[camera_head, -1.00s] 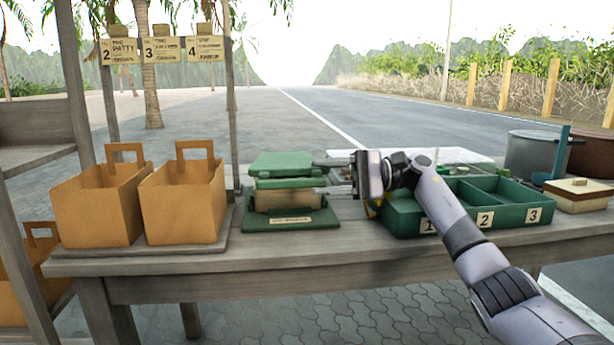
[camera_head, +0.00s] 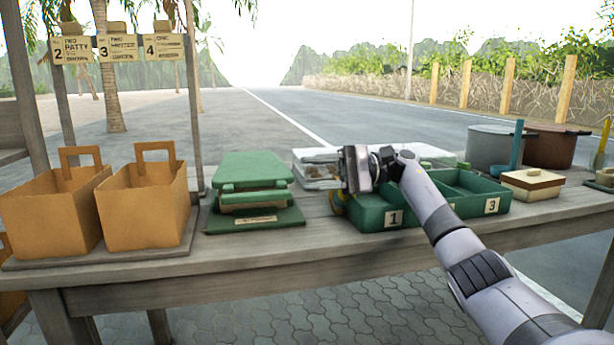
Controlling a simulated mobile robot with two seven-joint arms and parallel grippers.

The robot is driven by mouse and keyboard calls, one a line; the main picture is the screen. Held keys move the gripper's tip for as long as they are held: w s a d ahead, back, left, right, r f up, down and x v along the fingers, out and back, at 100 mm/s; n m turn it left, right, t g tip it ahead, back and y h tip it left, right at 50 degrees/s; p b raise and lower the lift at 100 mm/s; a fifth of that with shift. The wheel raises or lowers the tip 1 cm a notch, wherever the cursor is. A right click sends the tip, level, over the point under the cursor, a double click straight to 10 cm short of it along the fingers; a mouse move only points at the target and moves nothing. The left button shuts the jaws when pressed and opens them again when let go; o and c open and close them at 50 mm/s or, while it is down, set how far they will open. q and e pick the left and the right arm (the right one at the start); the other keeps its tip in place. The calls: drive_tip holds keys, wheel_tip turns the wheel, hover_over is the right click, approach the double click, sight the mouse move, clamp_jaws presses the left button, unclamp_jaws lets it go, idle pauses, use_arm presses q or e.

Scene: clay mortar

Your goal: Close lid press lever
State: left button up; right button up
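The green press (camera_head: 253,190) stands on the table, left of centre. Its flat green lid (camera_head: 254,166) lies roughly level over the base, with a green bar along the front. A thin strip of a pale brown block shows between bar and base. I cannot make out a separate lever. My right gripper (camera_head: 346,170) is to the right of the press, clear of it, above the near left corner of the green divided tray. Its fingers are not clear, so I cannot tell whether it is open. My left gripper is out of view.
Two orange-brown carriers (camera_head: 146,205) stand left of the press. The green divided tray (camera_head: 455,207), partly behind my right arm, is right. A clear-covered white tray (camera_head: 313,172) lies behind my gripper. A lidded box (camera_head: 532,186) and pots (camera_head: 490,148) are farther right.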

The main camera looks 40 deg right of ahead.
drive_tip(key=v, duration=0.5)
idle(0.4)
drive_tip(key=shift+f, duration=0.1)
drive_tip(key=shift+c, duration=0.3)
